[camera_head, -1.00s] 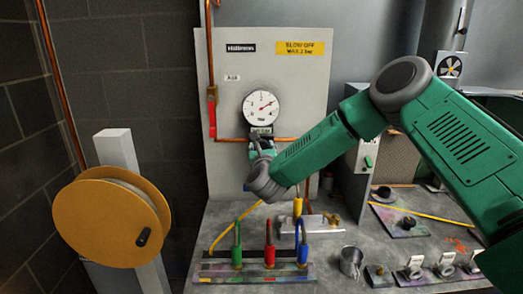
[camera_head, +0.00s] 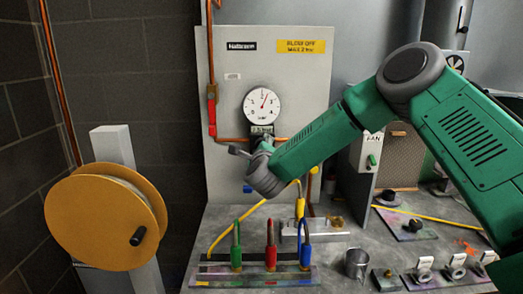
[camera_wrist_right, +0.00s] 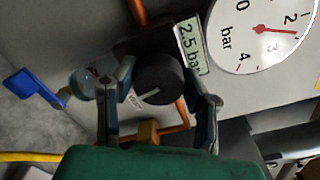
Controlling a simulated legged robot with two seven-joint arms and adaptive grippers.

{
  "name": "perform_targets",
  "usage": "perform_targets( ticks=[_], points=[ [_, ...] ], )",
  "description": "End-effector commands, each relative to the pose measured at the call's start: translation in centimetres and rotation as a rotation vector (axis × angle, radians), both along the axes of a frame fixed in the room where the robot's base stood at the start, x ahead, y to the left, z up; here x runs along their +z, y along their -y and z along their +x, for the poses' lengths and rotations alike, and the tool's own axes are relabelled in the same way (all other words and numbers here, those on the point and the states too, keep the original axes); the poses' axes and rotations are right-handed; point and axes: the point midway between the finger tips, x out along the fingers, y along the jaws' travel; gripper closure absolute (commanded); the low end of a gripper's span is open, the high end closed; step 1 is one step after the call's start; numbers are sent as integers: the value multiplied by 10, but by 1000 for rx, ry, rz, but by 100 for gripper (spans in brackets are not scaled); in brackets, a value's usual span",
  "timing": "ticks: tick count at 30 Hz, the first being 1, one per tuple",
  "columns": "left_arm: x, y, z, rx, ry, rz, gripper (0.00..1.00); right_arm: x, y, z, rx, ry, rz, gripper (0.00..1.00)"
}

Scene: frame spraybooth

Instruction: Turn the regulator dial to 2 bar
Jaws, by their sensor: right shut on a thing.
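The regulator dial (camera_wrist_right: 160,80) is a black round knob with a white mark, in the right wrist view. My right gripper (camera_wrist_right: 164,88) has a finger on either side of it and is shut on it. In the head view the gripper (camera_head: 252,148) is below the gauge and hides the dial. A small display (camera_wrist_right: 190,46) beside the dial reads 2.5 bar. The round white gauge (camera_head: 263,106) hangs on the grey panel; in the wrist view the red needle of the gauge (camera_wrist_right: 250,45) points between 2 and 3. My left gripper is not in view.
A blue lever (camera_wrist_right: 32,87) is left of the dial in the wrist view. Copper pipe (camera_head: 230,140) runs along the panel. Green, red and blue hose fittings (camera_head: 270,258) stand on the bench below. A yellow hose reel (camera_head: 105,222) is at the left.

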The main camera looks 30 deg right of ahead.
Motion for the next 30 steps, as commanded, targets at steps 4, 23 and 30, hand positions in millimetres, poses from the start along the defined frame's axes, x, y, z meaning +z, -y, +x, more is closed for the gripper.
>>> perform_targets(
  ticks=[4, 23, 30],
  points=[
    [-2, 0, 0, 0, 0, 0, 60, -3, 0, 0, 1, -66, -97, 90],
    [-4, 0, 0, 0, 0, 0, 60, -4, 0, 0, 0, -180, -281, 90],
    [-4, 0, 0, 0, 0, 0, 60, -4, 0, -1, 0, -180, -281, 90]
  ],
)
